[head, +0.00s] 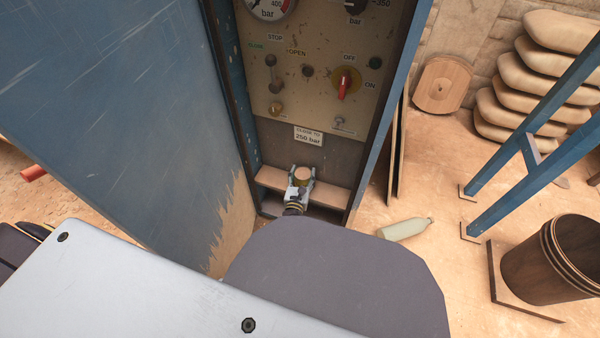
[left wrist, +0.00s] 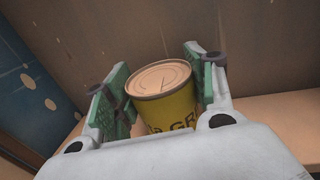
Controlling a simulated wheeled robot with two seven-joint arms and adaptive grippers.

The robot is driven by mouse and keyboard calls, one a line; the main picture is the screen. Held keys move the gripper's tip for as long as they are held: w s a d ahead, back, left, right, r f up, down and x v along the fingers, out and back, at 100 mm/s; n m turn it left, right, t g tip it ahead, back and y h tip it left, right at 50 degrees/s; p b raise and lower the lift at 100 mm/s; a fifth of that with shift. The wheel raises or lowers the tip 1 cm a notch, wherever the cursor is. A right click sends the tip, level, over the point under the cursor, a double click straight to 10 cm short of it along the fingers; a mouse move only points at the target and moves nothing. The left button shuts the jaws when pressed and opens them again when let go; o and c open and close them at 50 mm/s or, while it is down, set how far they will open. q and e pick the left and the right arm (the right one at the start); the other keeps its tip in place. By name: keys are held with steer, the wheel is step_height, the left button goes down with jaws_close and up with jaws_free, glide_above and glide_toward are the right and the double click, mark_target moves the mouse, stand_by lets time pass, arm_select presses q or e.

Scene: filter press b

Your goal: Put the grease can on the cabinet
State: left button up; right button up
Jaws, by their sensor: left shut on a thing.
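The grease can (left wrist: 170,108) is yellow with dark lettering and a tan, round lid. My left gripper (left wrist: 157,66) is shut on it, with a green-padded finger on each side. In the head view the can (head: 303,174) shows as a small tan lid between the fingers of my left gripper (head: 302,178). It is at the low wooden shelf (head: 270,178) inside the open cabinet (head: 322,85), below the control panel. The can's bottom is hidden, so I cannot tell whether it touches the shelf. My right gripper is not in view.
The blue cabinet door (head: 130,90) stands open on the left. A label (head: 308,136) reads 250 bar above the shelf. A pale bottle (head: 405,229) lies on the floor to the right, near blue legs (head: 500,195) and a brown bucket (head: 545,265).

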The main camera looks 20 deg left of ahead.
arm_select(q)
steer(key=shift+r, duration=0.15)
steer(key=shift+f, duration=0.2)
steer(key=o, duration=1.2)
steer(key=shift+o, duration=0.2)
steer(key=shift+r, duration=0.15)
